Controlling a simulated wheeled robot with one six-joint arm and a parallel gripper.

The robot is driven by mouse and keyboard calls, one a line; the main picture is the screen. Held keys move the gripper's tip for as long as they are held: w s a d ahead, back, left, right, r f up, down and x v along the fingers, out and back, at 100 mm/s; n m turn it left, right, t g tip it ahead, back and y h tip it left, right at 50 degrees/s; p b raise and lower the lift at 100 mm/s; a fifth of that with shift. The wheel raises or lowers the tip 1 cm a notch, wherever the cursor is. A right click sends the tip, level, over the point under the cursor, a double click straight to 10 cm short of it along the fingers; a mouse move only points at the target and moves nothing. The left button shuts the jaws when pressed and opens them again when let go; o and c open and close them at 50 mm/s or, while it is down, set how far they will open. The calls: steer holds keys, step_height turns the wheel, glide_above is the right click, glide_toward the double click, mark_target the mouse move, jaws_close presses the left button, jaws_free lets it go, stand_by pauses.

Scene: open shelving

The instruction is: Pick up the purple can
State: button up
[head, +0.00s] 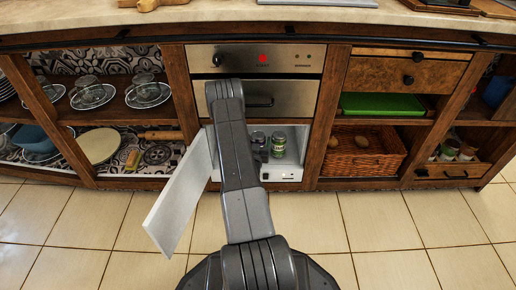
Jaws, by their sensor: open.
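A can with a greyish-purple look (257,136) stands inside the open white compartment below the oven, left of a green can (278,145). Its lower part is hidden, and its colour is hard to tell at this size. My gripper (262,153) shows only as a small dark part beside my arm link, in front of the purple can and left of the green can. It is open, with most of it hidden behind my arm. I cannot tell whether it touches either can.
The white compartment door (180,198) stands open to the left, close to my arm. A wicker basket (362,151) is right of the compartment. The tiled floor in front is clear.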

steer(key=shift+r, duration=0.1)
steer(key=c, duration=1)
